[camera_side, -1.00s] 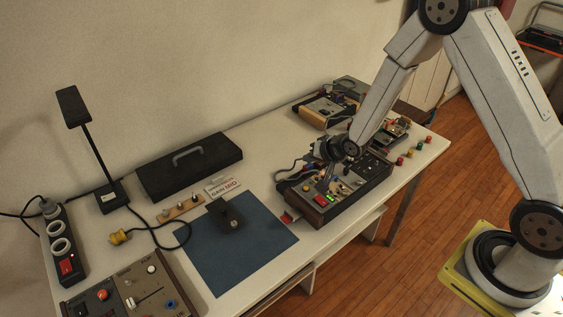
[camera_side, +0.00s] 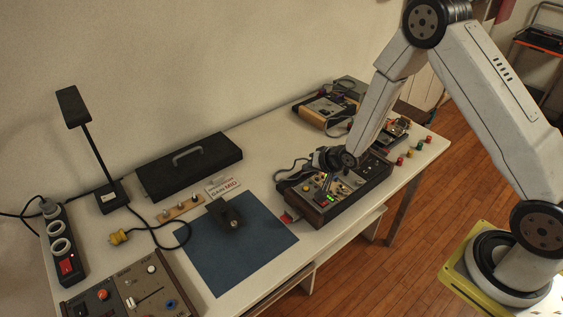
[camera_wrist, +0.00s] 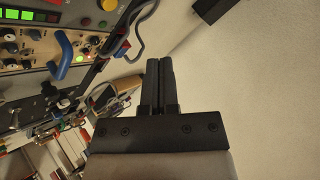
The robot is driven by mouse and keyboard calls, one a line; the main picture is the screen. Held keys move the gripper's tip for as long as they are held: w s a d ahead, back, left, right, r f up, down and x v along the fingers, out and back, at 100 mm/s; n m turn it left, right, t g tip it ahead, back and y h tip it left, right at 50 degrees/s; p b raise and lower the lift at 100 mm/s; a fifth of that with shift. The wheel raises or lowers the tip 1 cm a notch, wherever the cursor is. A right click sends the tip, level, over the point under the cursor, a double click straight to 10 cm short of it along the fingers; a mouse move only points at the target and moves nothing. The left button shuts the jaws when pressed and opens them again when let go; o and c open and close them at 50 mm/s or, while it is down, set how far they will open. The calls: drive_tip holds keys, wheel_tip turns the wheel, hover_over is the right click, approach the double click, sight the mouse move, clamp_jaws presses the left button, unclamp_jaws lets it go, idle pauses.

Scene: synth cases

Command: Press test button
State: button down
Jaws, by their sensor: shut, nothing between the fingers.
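A dark control box (camera_side: 318,214) with knobs, a yellow button (camera_side: 306,188) and a small green light (camera_side: 330,197) stands right of the blue mat. The wrist view shows its panel (camera_wrist: 40,46) at upper left, with lit green squares (camera_wrist: 14,15), a round button (camera_wrist: 109,5) at the top edge and a blue handle (camera_wrist: 63,55). No test label is readable, so I cannot tell which button is meant. In the wrist view my gripper (camera_wrist: 160,62) points at the pale wall; contact cannot be told.
A blue mat (camera_side: 205,265) with a dark device (camera_side: 226,213) lies left of the box. A black case (camera_side: 200,172), a lamp (camera_side: 88,140) and another panel (camera_side: 125,290) stand further left. Cables and other devices (camera_side: 330,108) crowd the back right.

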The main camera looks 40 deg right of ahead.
sight(307, 189)
drive_tip(key=shift+f, duration=2.7)
drive_tip(key=shift+f, duration=0.8)
idle(0.9)
drive_tip(key=shift+r, duration=0.1)
idle(0.3)
drive_tip(key=shift+r, duration=0.7)
drive_tip(key=shift+r, duration=2.5)
drive_tip(key=shift+s+r, duration=0.1)
